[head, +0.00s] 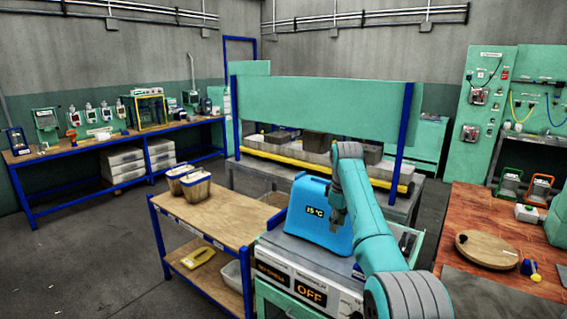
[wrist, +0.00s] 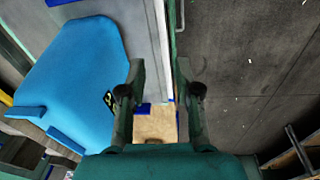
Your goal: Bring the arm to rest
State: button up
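My arm, teal with grey joints, reaches up from the bottom right in the head view and bends down at its elbow. My gripper (head: 337,217) hangs in front of a blue box-shaped device (head: 311,224) with a "15 °C" display. In the wrist view the two fingers of my gripper (wrist: 160,82) stand apart with nothing between them. The blue device (wrist: 70,75) is to their left there. In the head view the fingers are small, and I cannot tell whether they touch the device.
The device stands on a cabinet with an "OFF" display (head: 310,292). A wooden-topped cart (head: 222,219) with two containers (head: 188,182) is to its left. A red-brown table (head: 487,222) with a round board (head: 487,250) is at right. The floor at left (head: 90,250) is clear.

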jog(key=s+f+m+t, duration=0.15)
jog(key=s+f, duration=0.25)
jog(key=f, duration=1.2)
jog(key=s+f+m+t, duration=0.1)
jog(key=s+f+t, duration=0.15)
jog(key=f, duration=1.35)
jog(key=s+d+f+m+t, duration=0.1)
jog(key=s+f, duration=0.6)
jog(key=s, duration=0.4)
jog(key=s+f+m+t, duration=0.1)
jog(key=s+f+t, duration=0.1)
jog(key=s+f, duration=0.8)
jog(key=s+r+m+t, duration=0.1)
jog(key=s+r, duration=0.3)
jog(key=s, duration=0.9)
jog(key=s+r+m+t, duration=0.2)
jog(key=s+r, duration=0.2)
jog(key=s, duration=1)
jog(key=s+r+m+t, duration=0.1)
jog(key=s+r, duration=0.8)
jog(key=r, duration=0.3)
jog(key=s+d+r+m+t, duration=0.1)
jog(key=s+r+t, duration=0.1)
jog(key=s+r, duration=0.7)
notch_tip(320, 180, up, 3)
jog(key=shift+f, duration=0.15)
